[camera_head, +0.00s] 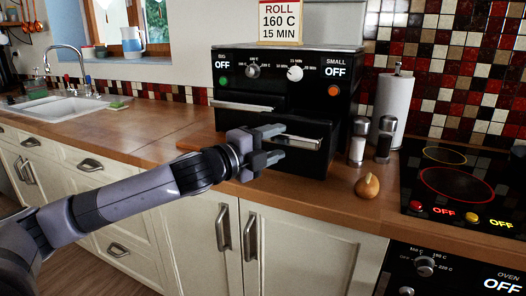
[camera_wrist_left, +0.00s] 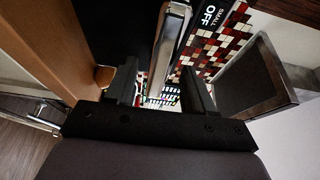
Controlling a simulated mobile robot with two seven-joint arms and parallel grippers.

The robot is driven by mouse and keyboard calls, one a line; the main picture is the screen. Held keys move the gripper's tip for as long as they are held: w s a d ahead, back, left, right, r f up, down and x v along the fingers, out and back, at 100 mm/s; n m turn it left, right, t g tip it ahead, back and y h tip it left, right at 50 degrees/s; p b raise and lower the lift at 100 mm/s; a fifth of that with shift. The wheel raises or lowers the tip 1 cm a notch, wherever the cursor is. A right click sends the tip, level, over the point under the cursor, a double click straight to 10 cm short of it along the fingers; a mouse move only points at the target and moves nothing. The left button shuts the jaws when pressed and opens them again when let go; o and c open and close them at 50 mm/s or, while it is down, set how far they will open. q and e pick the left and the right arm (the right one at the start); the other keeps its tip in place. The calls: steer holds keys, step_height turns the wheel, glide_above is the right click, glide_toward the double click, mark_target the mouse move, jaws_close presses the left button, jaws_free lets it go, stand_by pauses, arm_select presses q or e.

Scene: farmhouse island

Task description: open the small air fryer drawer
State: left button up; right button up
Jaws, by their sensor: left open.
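The black air fryer (camera_head: 340,118) stands on the wooden counter, with a green BIG light and an orange SMALL light, both reading OFF. The small drawer's silver bar handle (camera_head: 306,143) is low on its front; my gripper covers its left part. The handle also shows in the left wrist view (camera_wrist_left: 171,45), lying between the lines of the two fingers. My left gripper (camera_head: 276,144) is open at the handle, one finger above and one below; contact cannot be told. My right gripper is not in view.
The big drawer's handle (camera_head: 248,106) is above left. A sign (camera_head: 280,22) stands on the fryer. Two shakers (camera_head: 358,142), a paper roll (camera_head: 393,105), an onion (camera_head: 367,186) and a hob (camera_head: 465,185) are to the right. Counter to the left is mostly clear.

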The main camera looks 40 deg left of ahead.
arm_select(q)
steer(key=shift+s+a+f+b, duration=0.15)
steer(key=shift+s+b, duration=0.2)
steer(key=shift+s, duration=0.35)
steer(key=shift+s+a+f+b, duration=0.1)
steer(key=shift+s+b, duration=0.25)
steer(key=shift+s, duration=0.3)
steer(key=shift+s+r+b, duration=0.2)
steer(key=shift+s+b, duration=0.1)
steer(key=shift+s, duration=0.15)
steer(key=s+d+f+n+g+p, duration=0.2)
steer(key=f+n, duration=0.3)
steer(key=f, duration=0.6)
steer(key=s+d+f+n+g+p, duration=0.1)
steer(key=s+f+n+g+p, duration=0.2)
steer(key=f, duration=0.7)
steer(key=s+d+f+n+g+p, duration=0.2)
steer(key=s+d+f+n+p, duration=0.2)
steer(key=s+d+f+n, duration=0.5)
steer(key=s+d+f, duration=0.4)
steer(key=s+f, duration=0.1)
steer(key=s, duration=0.1)
steer(key=shift+f+y, duration=0.25)
steer(key=shift+y, duration=0.05)
